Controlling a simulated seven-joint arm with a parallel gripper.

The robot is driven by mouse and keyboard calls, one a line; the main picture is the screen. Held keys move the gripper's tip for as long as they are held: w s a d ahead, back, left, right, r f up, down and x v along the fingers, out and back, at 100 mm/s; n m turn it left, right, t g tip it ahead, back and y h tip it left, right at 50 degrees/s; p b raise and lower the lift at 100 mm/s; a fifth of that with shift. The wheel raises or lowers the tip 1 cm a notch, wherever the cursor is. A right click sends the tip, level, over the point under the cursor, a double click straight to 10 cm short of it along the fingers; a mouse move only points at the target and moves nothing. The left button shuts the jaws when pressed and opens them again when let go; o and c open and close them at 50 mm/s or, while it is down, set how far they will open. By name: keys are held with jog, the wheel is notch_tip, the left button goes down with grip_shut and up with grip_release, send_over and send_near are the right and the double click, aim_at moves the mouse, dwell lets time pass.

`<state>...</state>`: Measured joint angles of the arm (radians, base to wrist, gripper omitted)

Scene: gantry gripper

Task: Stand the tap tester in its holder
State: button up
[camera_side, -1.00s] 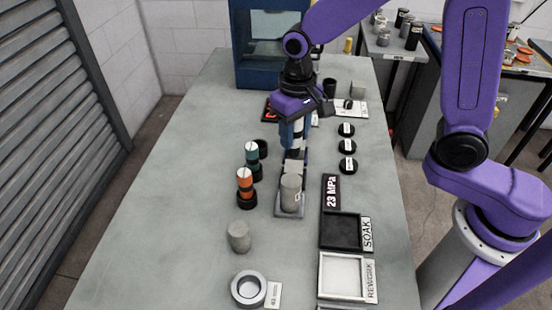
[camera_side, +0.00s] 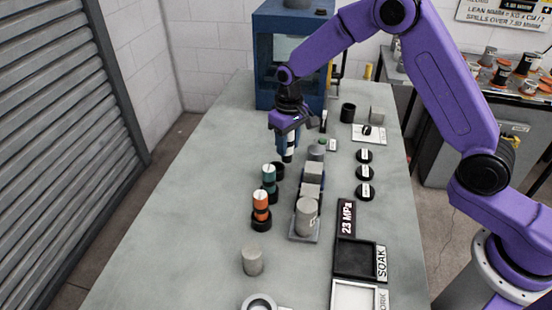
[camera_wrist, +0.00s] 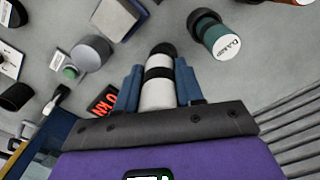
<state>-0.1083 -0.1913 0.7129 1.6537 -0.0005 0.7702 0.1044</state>
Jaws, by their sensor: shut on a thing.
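The tap tester (camera_side: 289,147) is a white rod with black bands and a black tip. My gripper (camera_side: 289,138) is shut on it and holds it roughly upright, tip down. In the wrist view the tester (camera_wrist: 158,88) sits between the blue fingers of my gripper (camera_wrist: 157,90). A low black round cup (camera_side: 278,170), which looks like the holder, stands behind the teal cylinder. The tip is near this cup, a little behind and right of it in the side view, and looks apart from it. Whether the cup is empty is unclear.
A teal cylinder (camera_side: 268,175) and an orange cylinder (camera_side: 261,203) stand in black bases close by. A tray (camera_side: 299,232) of grey blocks lies to the right. A blue machine (camera_side: 270,60) stands behind. A grey cylinder (camera_side: 252,261) stands in front. The left tabletop is clear.

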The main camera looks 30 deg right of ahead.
jog(key=w+f, duration=0.2)
jog(key=w+a+f, duration=0.1)
jog(key=f, duration=0.1)
jog(key=shift+w+f, duration=0.35)
jog(key=shift+w, duration=0.05)
jog(key=shift+w+f, duration=0.1)
jog(key=shift+f, duration=1.55)
jog(key=shift+f, duration=0.1)
jog(key=o, duration=1)
notch_tip(320, 180, up, 12)
jog(key=shift+r, duration=0.1)
